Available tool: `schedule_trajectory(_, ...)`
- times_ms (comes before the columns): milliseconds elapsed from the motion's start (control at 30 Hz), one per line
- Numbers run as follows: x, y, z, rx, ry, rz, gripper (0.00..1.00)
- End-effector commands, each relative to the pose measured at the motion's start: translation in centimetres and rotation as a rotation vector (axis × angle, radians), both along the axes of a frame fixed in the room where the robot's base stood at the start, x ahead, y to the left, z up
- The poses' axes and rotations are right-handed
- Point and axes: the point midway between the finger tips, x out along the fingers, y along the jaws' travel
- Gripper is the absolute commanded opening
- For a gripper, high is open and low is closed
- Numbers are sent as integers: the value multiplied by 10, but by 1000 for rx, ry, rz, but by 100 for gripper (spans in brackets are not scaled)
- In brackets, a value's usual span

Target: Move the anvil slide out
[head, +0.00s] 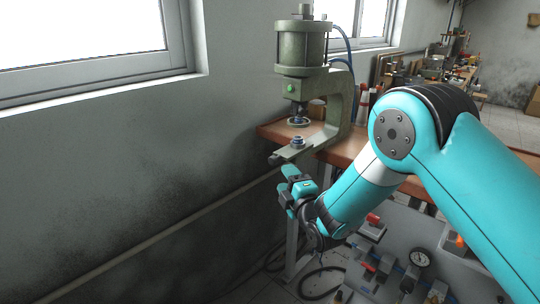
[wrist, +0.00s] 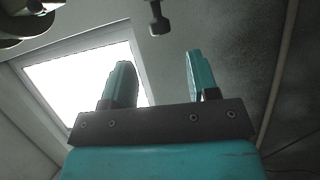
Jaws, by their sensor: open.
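The green pneumatic press (head: 300,50) stands at the left end of the wooden bench. Its anvil slide (head: 284,156) is a pale bar that juts out low at the front, with a small round metal piece (head: 298,141) on top. My gripper (head: 287,184) is just below the slide's front end, apart from it as far as I can tell. In the wrist view, my gripper (wrist: 158,68) has its two teal fingers spread with nothing between them. A small dark stem with a blocky end (wrist: 159,24) shows just beyond the fingertips; it looks like part of the slide.
The wooden bench (head: 385,167) extends right behind my arm. A grey panel with a gauge (head: 420,257) and valves is below it. A window (head: 85,35) and a bare wall (head: 100,170) are at left, with a pipe along the wall. Space left of my gripper is free.

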Motion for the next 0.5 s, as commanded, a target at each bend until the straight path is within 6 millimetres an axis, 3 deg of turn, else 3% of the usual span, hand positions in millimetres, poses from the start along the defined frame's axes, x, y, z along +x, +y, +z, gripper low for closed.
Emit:
schedule_trajectory(300,59,32,9,1,-1,1,54)
schedule_trajectory(500,84,46,12,2,1,0,54)
